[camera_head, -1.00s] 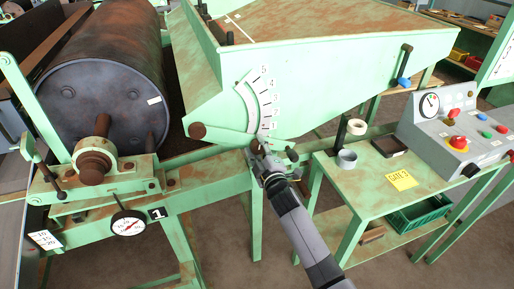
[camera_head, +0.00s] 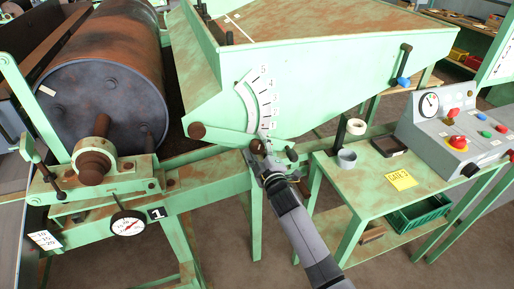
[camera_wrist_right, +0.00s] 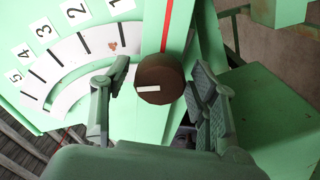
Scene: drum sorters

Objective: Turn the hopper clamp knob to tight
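The hopper clamp knob (camera_wrist_right: 160,80) is dark brown and round with a white mark lying nearly level across its face. It sits by the lower end of the numbered scale (camera_wrist_right: 85,55), next to a green arm with a red line. In the head view the knob (camera_head: 257,146) shows small below the hopper (camera_head: 320,80). My right gripper (camera_wrist_right: 160,68) is open, with one finger on each side of the knob. A gap shows at the left finger; I cannot tell whether the right finger touches. The right gripper (camera_head: 268,172) also shows in the head view. My left gripper is not in view.
A rusty drum (camera_head: 100,75) stands at the left with a dial gauge (camera_head: 128,223) below it. A green side table (camera_head: 370,178) at the right holds cups, a dark tray and a grey control box (camera_head: 455,125).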

